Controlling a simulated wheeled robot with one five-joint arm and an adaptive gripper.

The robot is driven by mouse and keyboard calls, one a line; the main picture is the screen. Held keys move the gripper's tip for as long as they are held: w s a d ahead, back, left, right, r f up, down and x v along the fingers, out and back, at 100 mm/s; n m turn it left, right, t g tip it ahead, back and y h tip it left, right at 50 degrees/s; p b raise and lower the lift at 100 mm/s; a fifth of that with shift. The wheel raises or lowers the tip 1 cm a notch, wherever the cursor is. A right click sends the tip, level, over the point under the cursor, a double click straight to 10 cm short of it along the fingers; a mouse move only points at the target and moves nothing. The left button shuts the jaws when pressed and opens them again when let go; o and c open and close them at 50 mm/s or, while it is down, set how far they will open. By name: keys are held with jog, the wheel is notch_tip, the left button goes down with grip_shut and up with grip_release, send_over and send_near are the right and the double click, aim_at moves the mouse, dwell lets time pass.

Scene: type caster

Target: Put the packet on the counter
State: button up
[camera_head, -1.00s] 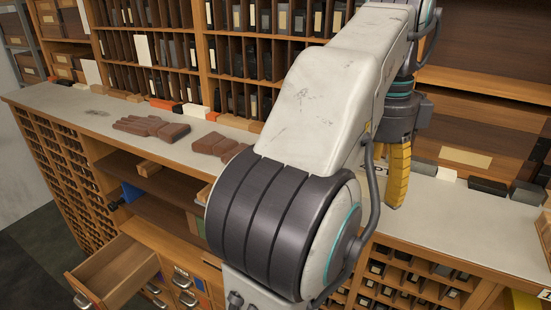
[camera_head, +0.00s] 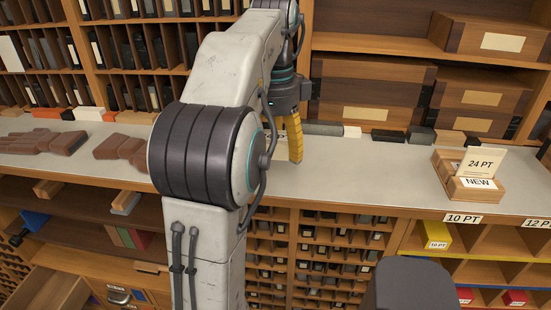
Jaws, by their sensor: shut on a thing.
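My gripper (camera_head: 291,138) hangs over the counter, fingers pointing down, with one yellow finger showing clearly. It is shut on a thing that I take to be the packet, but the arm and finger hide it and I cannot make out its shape. The counter (camera_head: 375,160) is a long pale grey top, with a bare stretch below and to the right of the gripper. I cannot tell whether the held thing touches the counter.
Small blocks line the back edge. A yellow packet (camera_head: 437,235) sits in the 10 PT compartment below. A drawer (camera_head: 60,292) stands open lower left.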

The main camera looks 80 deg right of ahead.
aim_at(276, 170)
jog(key=shift+w+d+f, duration=0.1)
jog(key=shift+d+f, duration=0.25)
jog(key=shift+d, duration=0.3)
jog(key=shift+d+f, duration=0.3)
jog(key=shift+d, duration=0.3)
jog(key=shift+f, duration=2.05)
jog(key=shift+b, duration=0.3)
jog(key=o, duration=1.3)
jog(key=shift+f, duration=0.15)
jog(key=shift+c, duration=0.2)
